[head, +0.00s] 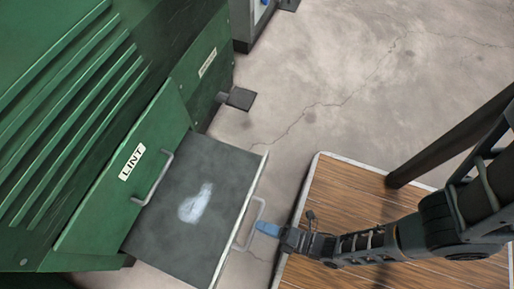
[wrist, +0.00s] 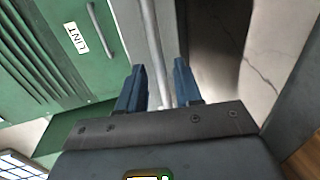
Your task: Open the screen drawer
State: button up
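The screen drawer (head: 165,218) sticks out from the green machine below the panel marked LINT. It has a dark flat screen and a pale front edge. A whitish patch of lint (head: 196,204) lies on the screen. A grey bar handle (head: 261,211) is on the drawer's front. My gripper (head: 267,229) is at the lower part of this handle, with blue fingers. In the wrist view, the handle bar (wrist: 152,40) runs between the two fingers of my gripper (wrist: 158,88), which stand apart with small gaps beside the bar.
The green machine (head: 75,120) with slanted louvres fills the left. The LINT panel (head: 125,185) has its own grey handle (head: 153,180). A wooden platform (head: 345,200) with a pale edge lies right of the drawer. Cracked concrete floor (head: 330,70) is clear beyond.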

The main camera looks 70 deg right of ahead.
jog(key=shift+v, duration=2.05)
jog(key=d+r+m+p, duration=0.2)
jog(key=r+m+p, duration=0.4)
jog(key=r, duration=1.7)
jog(key=d+r+m+p, duration=0.2)
jog(key=r+m+p, duration=0.4)
jog(key=r+p, duration=0.7)
jog(key=w+d+r+m+p, duration=0.1)
jog(key=r+m+p, duration=0.5)
jog(key=r, duration=2.8)
jog(key=d+p, duration=0.1)
jog(key=p, duration=0.3)
jog(key=shift+r+g, duration=0.3)
jog(key=shift+g, duration=0.1)
